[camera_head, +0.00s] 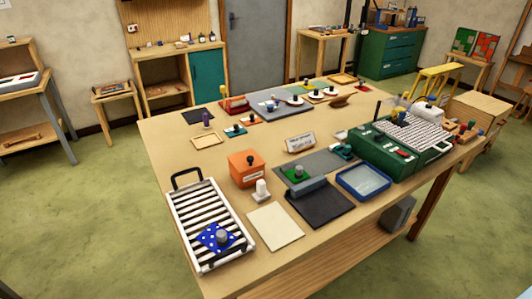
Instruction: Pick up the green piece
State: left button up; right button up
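A green piece (298,175) with a dark round knob on top lies on a grey mat (325,160) near the middle of the table. A dark grey block (306,188) lies just in front of it. A blue piece with white dots (214,237) and a grey knob lies on the white slatted rack (187,203) at the front left. Several small knobbed pieces lie at the back of the table, too small to make out well. Neither of my grippers shows in the head view.
An orange box (246,168) and a white knobbed object (261,190) stand left of the green piece. A blue-rimmed tray (363,182) and a large green box (402,150) stand to its right. A black mat (319,207) and a cream sheet (275,226) lie in front.

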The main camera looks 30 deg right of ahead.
aim_at(294, 168)
jog(key=z, duration=1.65)
jog(key=i+l+u, duration=0.25)
jog(key=l, duration=0.3)
jog(key=i, duration=0.05)
